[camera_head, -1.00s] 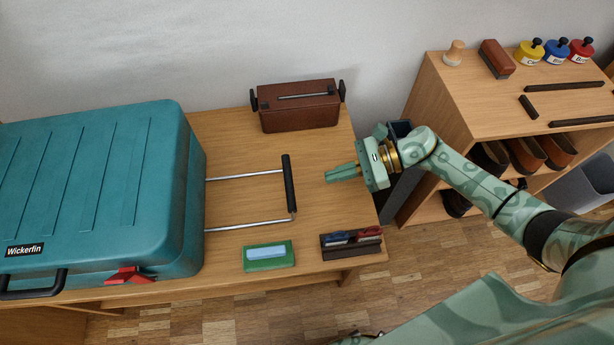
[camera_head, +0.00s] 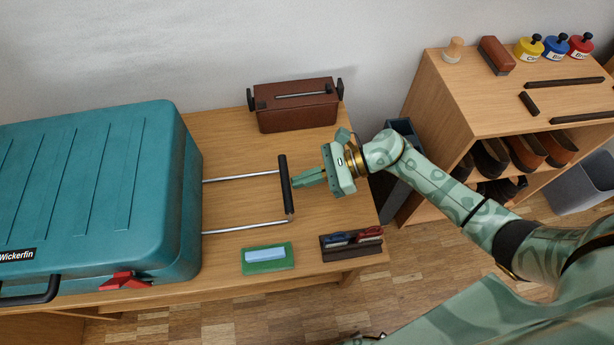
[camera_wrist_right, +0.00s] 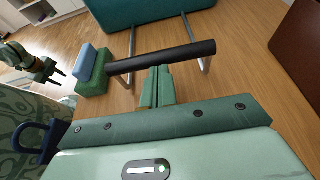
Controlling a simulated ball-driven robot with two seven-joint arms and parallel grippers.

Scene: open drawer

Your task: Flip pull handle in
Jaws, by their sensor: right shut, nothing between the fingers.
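The teal suitcase (camera_head: 90,190) lies on the wooden bench with its pull handle extended to the right. The handle has two metal rods (camera_head: 240,177) and a black grip bar (camera_head: 286,190); the bar also crosses the right wrist view (camera_wrist_right: 160,57). My right gripper (camera_head: 298,177) is shut and empty, its fingertips at the outer side of the bar near its middle. In the right wrist view the fingertips (camera_wrist_right: 158,70) are right at the bar; whether they touch is unclear. My left gripper (camera_wrist_right: 54,77) shows small at the upper left there, its fingers apart.
A brown box (camera_head: 296,105) stands behind the handle. A green-and-blue block (camera_head: 267,258) and a dark brush tray (camera_head: 350,243) lie near the bench's front edge. A shoe shelf (camera_head: 440,100) stands to the right. The bench between the rods is clear.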

